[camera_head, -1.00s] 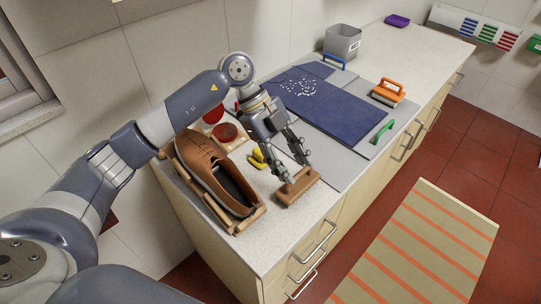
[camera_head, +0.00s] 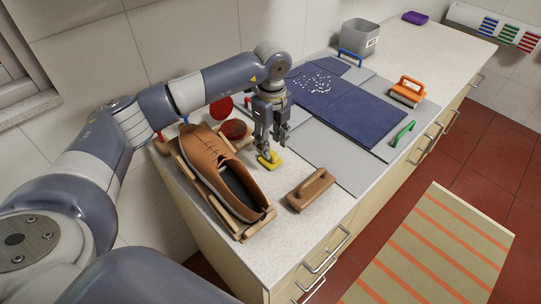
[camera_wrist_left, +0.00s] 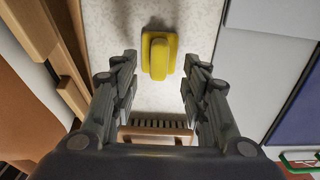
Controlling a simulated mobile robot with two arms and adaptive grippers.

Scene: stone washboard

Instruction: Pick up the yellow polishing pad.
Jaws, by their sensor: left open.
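The yellow polishing pad (camera_head: 269,160) lies on the pale speckled counter (camera_head: 283,227), between the brown shoe and the grey board. In the left wrist view the pad (camera_wrist_left: 158,54) has a raised grip on top and sits centred just beyond the fingertips. My left gripper (camera_head: 268,146) points down right over the pad and partly hides it in the head view. Its two fingers (camera_wrist_left: 158,72) are spread apart with nothing between them. My right gripper does not show.
A brown shoe (camera_head: 221,168) on a wooden stand is close left of the gripper. A brown brush (camera_head: 310,188) lies nearer the counter's front edge. Dark blue slabs (camera_head: 362,115), an orange-handled tool (camera_head: 407,92) and a grey bin (camera_head: 360,38) are farther right.

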